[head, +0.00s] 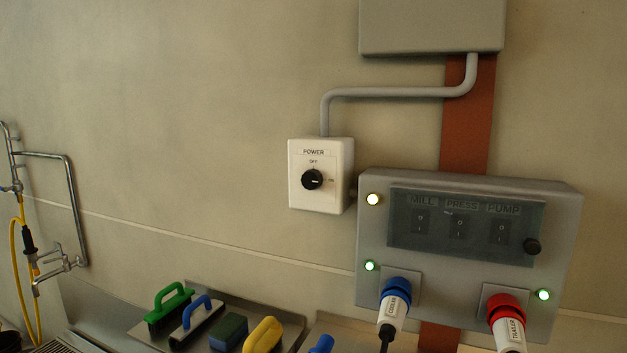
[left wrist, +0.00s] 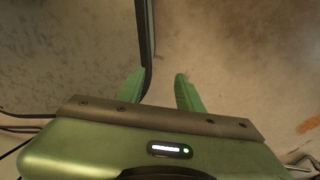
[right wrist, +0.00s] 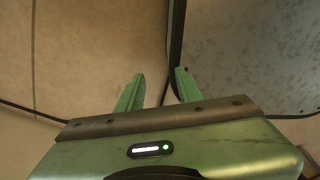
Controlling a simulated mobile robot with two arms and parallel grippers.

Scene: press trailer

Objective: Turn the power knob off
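The power knob (head: 312,179) is a black round knob on a white box (head: 321,174) labelled POWER, fixed to the wall near the middle of the head view. OFF is marked above the knob and ON to its right. The knob's pale pointer line appears to point right, towards ON. Neither gripper shows in the head view. In the left wrist view my left gripper (left wrist: 162,88) has its two green fingers apart with nothing between them. In the right wrist view my right gripper (right wrist: 160,88) also has its fingers apart and empty.
A grey control panel (head: 548,215) with switches, lit lamps, a blue plug (head: 396,291) and a red plug (head: 506,308) stands right of the box. A conduit (head: 395,92) runs above. Brushes (head: 168,304) lie below. Bare wall is left of the box.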

